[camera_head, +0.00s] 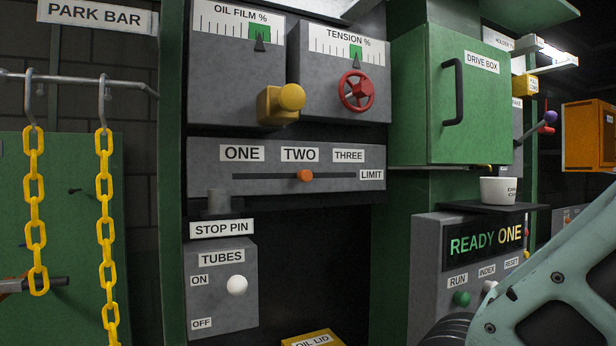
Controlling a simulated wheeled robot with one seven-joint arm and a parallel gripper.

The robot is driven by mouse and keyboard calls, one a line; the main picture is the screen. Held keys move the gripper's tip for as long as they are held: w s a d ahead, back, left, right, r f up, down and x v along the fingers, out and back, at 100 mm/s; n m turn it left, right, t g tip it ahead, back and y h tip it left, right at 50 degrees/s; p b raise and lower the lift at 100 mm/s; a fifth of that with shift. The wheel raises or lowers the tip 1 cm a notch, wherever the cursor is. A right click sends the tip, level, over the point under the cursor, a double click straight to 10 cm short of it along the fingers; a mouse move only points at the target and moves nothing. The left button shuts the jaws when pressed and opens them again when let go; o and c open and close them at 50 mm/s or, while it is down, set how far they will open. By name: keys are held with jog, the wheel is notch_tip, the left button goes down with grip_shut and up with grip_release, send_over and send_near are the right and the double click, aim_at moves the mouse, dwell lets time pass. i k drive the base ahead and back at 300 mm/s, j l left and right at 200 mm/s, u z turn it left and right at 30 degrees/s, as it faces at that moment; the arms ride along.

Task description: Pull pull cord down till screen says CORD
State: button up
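The screen (486,240) on the grey panel at the right reads READY ONE, with READY in green and ONE in yellow. I cannot make out a pull cord for certain. A small yellow box (523,88) with a tiny label, unreadable here, is fixed right of the drive box. Part of my teal arm crosses the lower right corner and hides the panel's lower right part. My gripper is outside the picture.
The green drive box (480,100) juts out above a small shelf (487,207) holding a white cup (498,190). RUN, INDEX and RESET controls sit below the screen. Yellow chains (106,230) hang from the park bar (75,79) at left. An orange box (588,135) is at far right.

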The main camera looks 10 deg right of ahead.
aim_at(547, 130)
jog(key=z, duration=1.3)
